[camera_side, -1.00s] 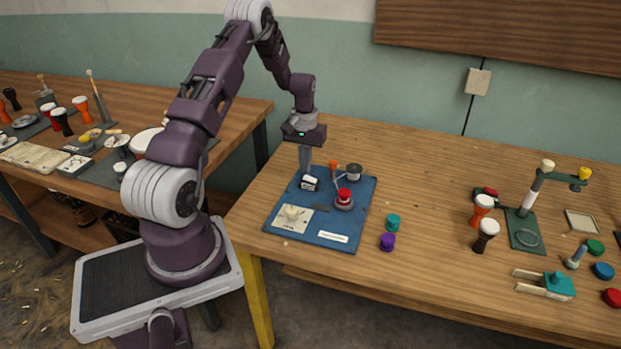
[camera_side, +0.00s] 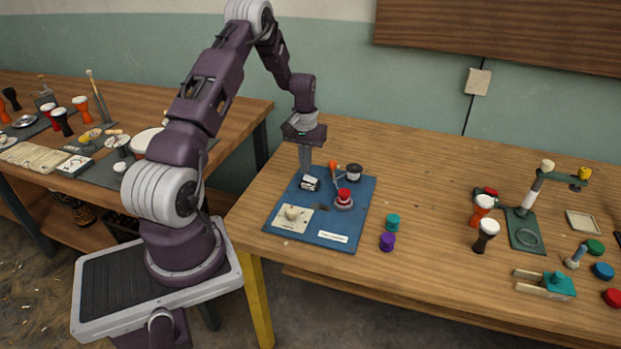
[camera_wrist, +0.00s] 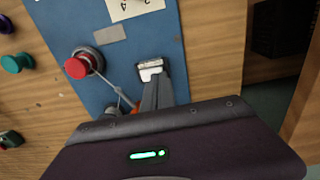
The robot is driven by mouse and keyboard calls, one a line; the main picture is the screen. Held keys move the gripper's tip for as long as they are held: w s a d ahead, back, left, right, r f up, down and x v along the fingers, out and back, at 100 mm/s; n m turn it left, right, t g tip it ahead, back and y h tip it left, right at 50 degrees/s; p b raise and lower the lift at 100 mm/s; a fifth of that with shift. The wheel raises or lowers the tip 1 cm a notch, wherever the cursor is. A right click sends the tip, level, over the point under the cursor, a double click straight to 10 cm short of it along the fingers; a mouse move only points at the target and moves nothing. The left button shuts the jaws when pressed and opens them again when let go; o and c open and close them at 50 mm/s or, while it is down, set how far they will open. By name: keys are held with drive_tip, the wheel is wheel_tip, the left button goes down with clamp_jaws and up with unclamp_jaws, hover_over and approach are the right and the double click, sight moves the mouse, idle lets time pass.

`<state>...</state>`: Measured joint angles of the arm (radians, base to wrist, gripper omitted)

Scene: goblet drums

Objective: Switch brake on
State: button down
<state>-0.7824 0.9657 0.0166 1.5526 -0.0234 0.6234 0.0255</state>
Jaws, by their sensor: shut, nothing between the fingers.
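A blue panel (camera_side: 346,218) lies on the wooden table and shows in the wrist view (camera_wrist: 75,18). A small black-and-white switch block (camera_side: 311,184) stands on its left part; in the wrist view, the block (camera_wrist: 150,68) is right at my fingertips. An orange-tipped lever (camera_side: 333,168) stands to the right of my gripper. I cannot read which control is marked as the brake. My gripper (camera_side: 304,171) points down, shut and empty, just behind the switch block. In the wrist view, its fingers (camera_wrist: 153,82) hide part of the block; contact cannot be told.
The panel also bears a red knob (camera_side: 344,195), a dark round knob (camera_side: 354,172) and a cream dial plate (camera_side: 291,217). Teal (camera_side: 393,222) and purple (camera_side: 388,242) spools stand right of it. Small drums (camera_side: 486,235) stand farther right. Table between is mostly clear.

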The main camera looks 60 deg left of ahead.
sight(305, 177)
drive_tip(key=shift+f, duration=1)
idle(0.8)
drive_tip(key=shift+r, duration=3.55)
